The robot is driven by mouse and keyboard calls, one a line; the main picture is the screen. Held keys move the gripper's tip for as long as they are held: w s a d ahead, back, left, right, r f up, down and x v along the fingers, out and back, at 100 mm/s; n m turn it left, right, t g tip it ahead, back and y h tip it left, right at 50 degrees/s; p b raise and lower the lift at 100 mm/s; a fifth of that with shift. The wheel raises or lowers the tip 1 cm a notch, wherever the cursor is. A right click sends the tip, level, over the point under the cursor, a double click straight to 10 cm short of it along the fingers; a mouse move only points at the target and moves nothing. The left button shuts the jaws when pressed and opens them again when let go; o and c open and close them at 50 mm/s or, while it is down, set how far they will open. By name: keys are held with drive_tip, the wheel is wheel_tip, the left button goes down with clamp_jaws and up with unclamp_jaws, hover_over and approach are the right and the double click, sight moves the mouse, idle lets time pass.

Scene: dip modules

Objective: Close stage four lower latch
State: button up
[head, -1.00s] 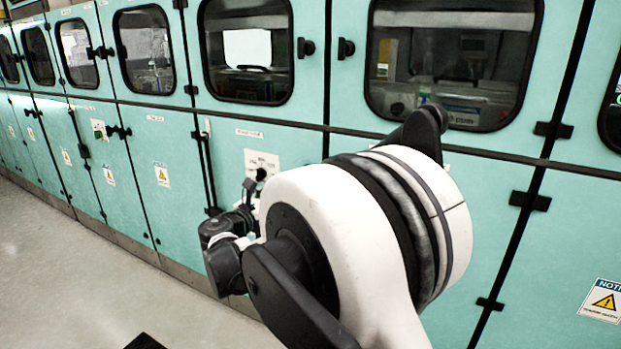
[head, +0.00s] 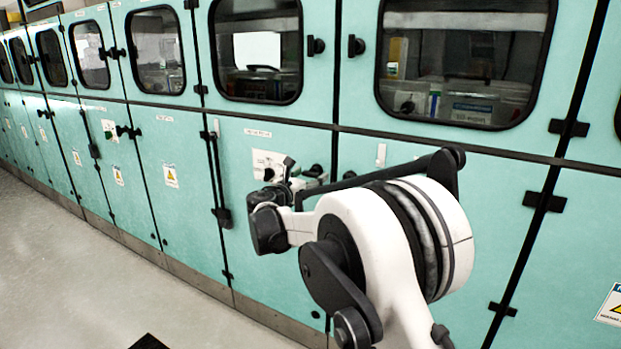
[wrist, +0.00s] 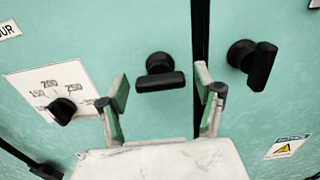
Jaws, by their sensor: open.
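A black latch handle (wrist: 160,75) is on a lower teal door (wrist: 150,30), left of the dark door seam, with its bar roughly horizontal. In the head view the latch (head: 315,172) is small, just beyond my gripper. My gripper (wrist: 161,92) is open, with one finger either side of the latch in the wrist view and nothing held. The fingertips appear close to the latch; I cannot tell if they touch it. A second black handle (wrist: 258,63) is on the door right of the seam, its bar nearly upright.
A white dial plate with a black knob (wrist: 62,110) is left of the latch. A warning label (wrist: 287,147) is on the right door. Windowed upper doors (head: 257,50) run above.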

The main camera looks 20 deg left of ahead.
drive_tip(key=shift+w, duration=0.25)
drive_tip(key=c, duration=1.2)
